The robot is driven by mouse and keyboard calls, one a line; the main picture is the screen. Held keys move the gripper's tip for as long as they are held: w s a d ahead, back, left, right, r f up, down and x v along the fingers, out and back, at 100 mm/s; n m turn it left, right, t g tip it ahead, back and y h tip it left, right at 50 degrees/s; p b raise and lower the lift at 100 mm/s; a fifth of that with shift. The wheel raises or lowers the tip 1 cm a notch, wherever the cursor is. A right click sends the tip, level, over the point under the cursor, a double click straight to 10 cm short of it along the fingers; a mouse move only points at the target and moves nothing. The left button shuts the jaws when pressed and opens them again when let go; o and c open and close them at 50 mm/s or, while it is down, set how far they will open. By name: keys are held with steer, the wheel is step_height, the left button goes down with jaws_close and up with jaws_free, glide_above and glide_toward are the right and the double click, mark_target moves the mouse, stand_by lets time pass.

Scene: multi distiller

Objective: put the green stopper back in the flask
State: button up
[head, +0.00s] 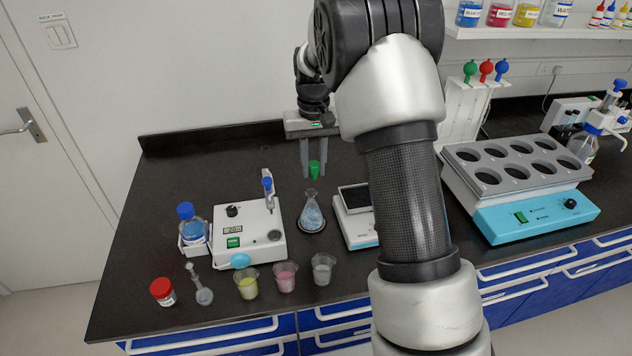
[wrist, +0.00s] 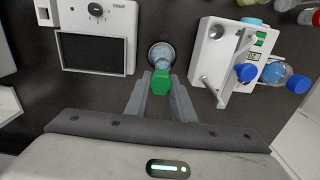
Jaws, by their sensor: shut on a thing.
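The green stopper (head: 314,168) is between the fingertips of my gripper (head: 314,172), which is shut on it. It also shows in the wrist view (wrist: 160,82), held between the two fingers. The flask (head: 312,214) stands upright on the black bench, below the stopper in the head view, with pale blue contents. In the wrist view the flask (wrist: 161,55) lies just beyond the stopper, which hides part of it. The stopper looks apart from the flask's mouth in the head view, with a small gap between them.
A white device (head: 248,233) with a blue-capped probe stands left of the flask. A scale (head: 356,214) stands close on the right. Several small cups, including a yellow one (head: 247,284), stand in front. A teal-fronted heating block (head: 520,195) is further right.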

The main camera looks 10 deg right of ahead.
mark_target(311, 161)
steer(key=shift+w+a+r, duration=0.2)
steer(key=shift+w+a, duration=0.05)
steer(key=shift+a, duration=0.1)
steer(key=shift+f+b, duration=2.05)
steer(key=shift+f, duration=0.6)
steer(key=shift+f+b, duration=0.5)
steer(key=shift+f, duration=0.85)
stand_by(0.3)
steer(key=o, duration=1.1)
steer(key=shift+c, duration=0.2)
steer(key=shift+r, duration=0.1)
step_height(311, 161, up, 16)
steer(key=shift+r+p, duration=0.1)
steer(key=shift+p, duration=0.65)
steer(key=shift+r, duration=0.55)
